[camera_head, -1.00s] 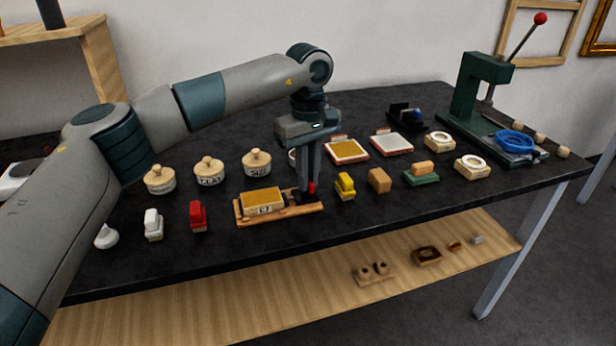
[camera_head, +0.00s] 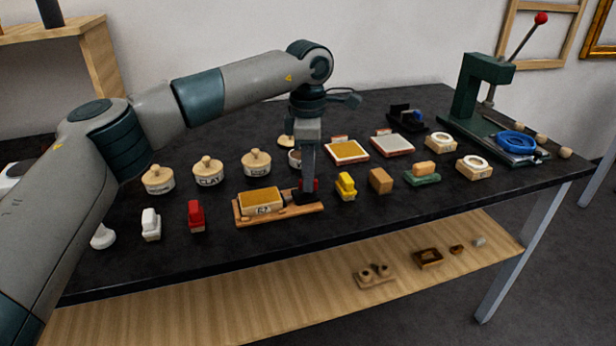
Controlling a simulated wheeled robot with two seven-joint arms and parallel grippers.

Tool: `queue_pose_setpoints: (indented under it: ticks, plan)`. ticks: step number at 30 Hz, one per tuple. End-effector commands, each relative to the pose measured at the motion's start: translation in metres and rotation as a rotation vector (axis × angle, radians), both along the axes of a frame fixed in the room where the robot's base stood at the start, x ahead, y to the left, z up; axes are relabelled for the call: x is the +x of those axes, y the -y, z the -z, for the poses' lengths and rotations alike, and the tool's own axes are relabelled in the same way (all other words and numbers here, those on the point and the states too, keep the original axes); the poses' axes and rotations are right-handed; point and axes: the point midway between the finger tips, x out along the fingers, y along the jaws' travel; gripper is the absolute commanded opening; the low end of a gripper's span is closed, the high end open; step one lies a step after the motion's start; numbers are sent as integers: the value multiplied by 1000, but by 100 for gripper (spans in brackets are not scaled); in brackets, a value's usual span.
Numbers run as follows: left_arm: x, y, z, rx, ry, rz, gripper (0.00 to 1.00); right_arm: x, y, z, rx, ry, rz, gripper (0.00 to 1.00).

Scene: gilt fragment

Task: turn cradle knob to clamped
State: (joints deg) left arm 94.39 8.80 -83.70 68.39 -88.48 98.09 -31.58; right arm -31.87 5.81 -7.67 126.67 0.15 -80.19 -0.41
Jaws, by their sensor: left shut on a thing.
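The cradle is a flat wooden board (camera_head: 238,213) on the dark table, with a pale block with a golden-brown top (camera_head: 261,202) lying on its left part. At its right end is a small red knob (camera_head: 315,184), mostly hidden behind the fingers. My left gripper (camera_head: 308,190) points straight down over that end, with its fingers shut on the knob. The fingers are seen edge-on, so the knob's exact angle cannot be told. My right gripper is out of view.
Red (camera_head: 196,216), white (camera_head: 151,224) and yellow (camera_head: 345,186) small blocks stand close to the cradle. Lidded jars (camera_head: 208,171) stand behind it. Two flat trays (camera_head: 348,151) lie behind to the right. A green press (camera_head: 480,95) stands at the far right.

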Motion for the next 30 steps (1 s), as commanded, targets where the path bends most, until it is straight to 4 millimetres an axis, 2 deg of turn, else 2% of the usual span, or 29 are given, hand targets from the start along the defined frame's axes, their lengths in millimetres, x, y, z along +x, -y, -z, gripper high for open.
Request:
queue_pose_setpoints:
  ticks: [12,19,30]
  plan:
    - [1,0,-2,-1,4,-285,0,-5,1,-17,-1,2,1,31]
    - [1,0,-2,-1,4,-337,0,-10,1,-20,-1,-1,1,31]
    - [1,0,-2,-1,5,-343,0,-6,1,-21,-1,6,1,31]
